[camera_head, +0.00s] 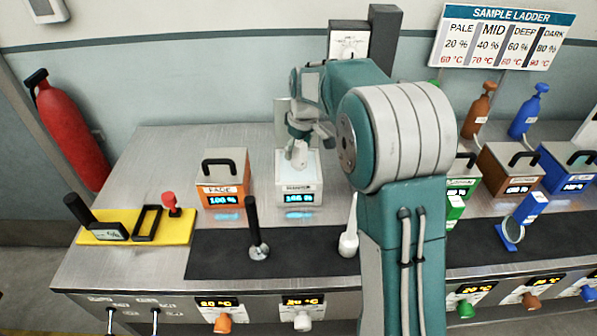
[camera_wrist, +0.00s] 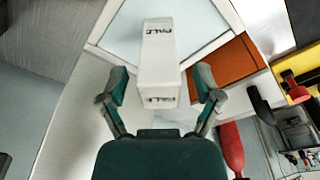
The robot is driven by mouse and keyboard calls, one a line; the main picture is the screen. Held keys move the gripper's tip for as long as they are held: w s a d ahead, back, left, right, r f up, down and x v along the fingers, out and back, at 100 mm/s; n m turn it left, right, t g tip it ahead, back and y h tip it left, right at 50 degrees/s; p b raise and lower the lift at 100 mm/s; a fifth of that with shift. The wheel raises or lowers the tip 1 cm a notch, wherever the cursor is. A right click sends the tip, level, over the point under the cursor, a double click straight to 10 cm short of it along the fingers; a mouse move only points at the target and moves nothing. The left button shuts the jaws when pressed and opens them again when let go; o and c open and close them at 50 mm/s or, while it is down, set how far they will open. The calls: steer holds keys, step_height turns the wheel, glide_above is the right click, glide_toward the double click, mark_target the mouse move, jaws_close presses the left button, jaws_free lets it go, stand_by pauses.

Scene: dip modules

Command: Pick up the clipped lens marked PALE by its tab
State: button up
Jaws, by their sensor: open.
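A white block-shaped tab marked PALE (camera_wrist: 158,60) stands on a pale square top in the wrist view. In the head view this tab (camera_head: 299,155) rises from the white box (camera_head: 299,192) with a blue lit display. My gripper (camera_wrist: 161,76) is open, with one finger on each side of the tab and a visible gap at both sides. In the head view my gripper (camera_head: 301,128) is just above the tab, at the back of the box.
An orange box marked FADE (camera_head: 222,188) stands close to the left of the white box. A black-handled lever (camera_head: 256,230) and a white bottle-like thing (camera_head: 348,240) are in front. A yellow mat (camera_head: 140,235) lies at left. Brown (camera_head: 510,172) and blue boxes stand right.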

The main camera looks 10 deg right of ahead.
steer(key=shift+f, duration=0.4)
jaws_close()
steer(key=shift+r, duration=0.1)
